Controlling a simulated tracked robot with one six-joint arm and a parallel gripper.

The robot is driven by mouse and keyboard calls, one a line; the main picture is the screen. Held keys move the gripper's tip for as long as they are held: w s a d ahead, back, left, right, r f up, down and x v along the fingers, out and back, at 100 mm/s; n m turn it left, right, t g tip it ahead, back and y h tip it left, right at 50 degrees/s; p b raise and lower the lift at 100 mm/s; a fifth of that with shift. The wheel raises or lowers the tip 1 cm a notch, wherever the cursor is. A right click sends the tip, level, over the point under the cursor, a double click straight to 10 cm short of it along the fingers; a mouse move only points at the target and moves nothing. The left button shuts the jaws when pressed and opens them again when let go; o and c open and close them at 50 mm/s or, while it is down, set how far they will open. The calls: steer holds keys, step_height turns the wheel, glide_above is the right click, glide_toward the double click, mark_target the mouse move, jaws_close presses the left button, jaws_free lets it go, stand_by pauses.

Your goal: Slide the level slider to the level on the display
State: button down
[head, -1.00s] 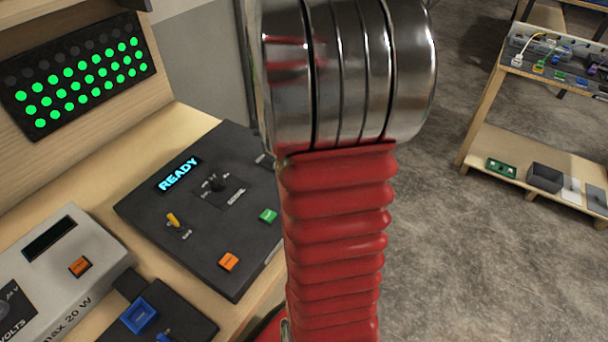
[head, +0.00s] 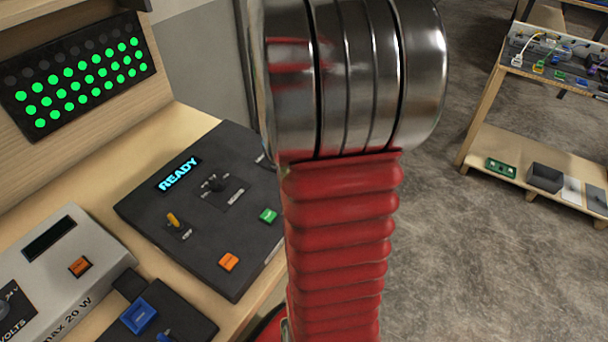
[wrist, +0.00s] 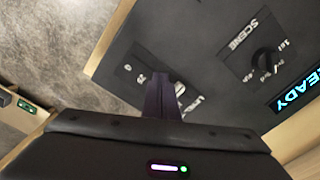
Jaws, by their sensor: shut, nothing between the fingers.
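The dark console (head: 150,205) lies on the wooden bench, left of my arm in the head view. Its small display (head: 179,173) reads READY in cyan; in the wrist view this display (wrist: 300,92) is at the right edge. The level slider's plate (wrist: 130,77) shows in the wrist view, with a 0 and a 25 printed on it and a partly covered LEVEL label. My gripper (wrist: 163,82) is shut and empty over this plate and hides much of the slot. I cannot tell whether it touches the slider's knob. In the head view my arm hides the gripper and slider.
A black panel (head: 80,75) with rows of lit green dots stands behind the console. A SCENE dial (wrist: 264,60), a yellow toggle (head: 173,220), an orange button (head: 228,261) and a green button (head: 268,215) are on the console. A grey meter (head: 60,265) stands at left.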

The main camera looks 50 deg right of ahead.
step_height(320, 180, up, 7)
stand_by(1.3)
stand_by(0.6)
steer(key=shift+s+a+f+n, duration=0.2)
steer(key=shift+a+f+n, duration=0.15)
steer(key=shift+a+f, duration=0.2)
steer(key=shift+s+a+f+n, duration=0.15)
steer(key=shift+a+f+n, duration=0.2)
steer(key=shift+a+f, duration=0.15)
steer(key=s+a+r+n+t, duration=0.2)
steer(key=a+n, duration=0.2)
steer(key=a, duration=1)
steer(key=s+a+r+n+t, duration=0.2)
steer(key=a+n, duration=0.3)
steer(key=a, duration=0.9)
steer(key=shift+a+r+n+t, duration=0.15)
steer(key=shift+r+n+t, duration=0.2)
steer(key=shift+t, duration=0.45)
steer(key=shift+s, duration=0.1)
